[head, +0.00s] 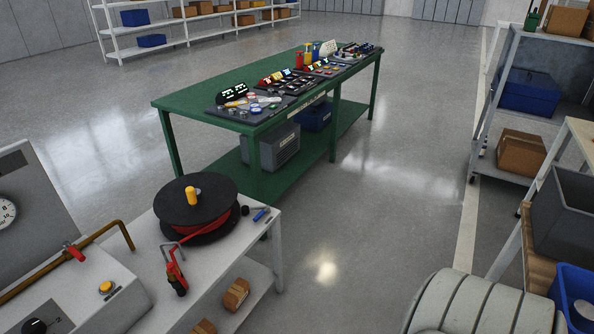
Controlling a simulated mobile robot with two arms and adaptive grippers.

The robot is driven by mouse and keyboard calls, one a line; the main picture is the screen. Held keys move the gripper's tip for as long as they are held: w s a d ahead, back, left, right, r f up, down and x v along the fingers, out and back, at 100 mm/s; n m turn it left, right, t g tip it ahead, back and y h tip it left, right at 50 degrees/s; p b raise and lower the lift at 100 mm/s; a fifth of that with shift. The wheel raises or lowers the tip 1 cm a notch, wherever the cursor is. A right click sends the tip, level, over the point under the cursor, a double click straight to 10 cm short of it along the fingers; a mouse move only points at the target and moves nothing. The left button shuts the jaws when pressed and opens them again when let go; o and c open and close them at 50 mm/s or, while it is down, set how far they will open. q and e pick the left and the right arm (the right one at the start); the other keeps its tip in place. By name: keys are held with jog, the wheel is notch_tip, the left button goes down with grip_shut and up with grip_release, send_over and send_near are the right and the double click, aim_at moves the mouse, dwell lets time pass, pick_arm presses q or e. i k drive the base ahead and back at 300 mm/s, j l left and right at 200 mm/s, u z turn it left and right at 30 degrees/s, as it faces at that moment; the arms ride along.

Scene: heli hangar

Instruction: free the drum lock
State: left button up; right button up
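A black drum (181,204) with red hose or cable wound under its top disc sits on a white bench (145,240) at the lower left. A yellow knob (194,195) stands up from the middle of its top. A red-handled part with a black end (176,277) is at the drum's front, at the end of the red line. I cannot tell which part is the lock. A small black knob (245,210) lies or sits at the drum's right edge. Neither of my grippers is in view.
A brown pipe with a red lever (75,251) and a gauge panel (20,205) stand left of the drum. A blue-and-black item (260,215) lies near the bench edge. A green workbench (190,95) stands behind. Open floor (345,220) lies to the right.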

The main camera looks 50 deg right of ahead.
aim_at(261, 215)
jog(key=z, duration=1.25)
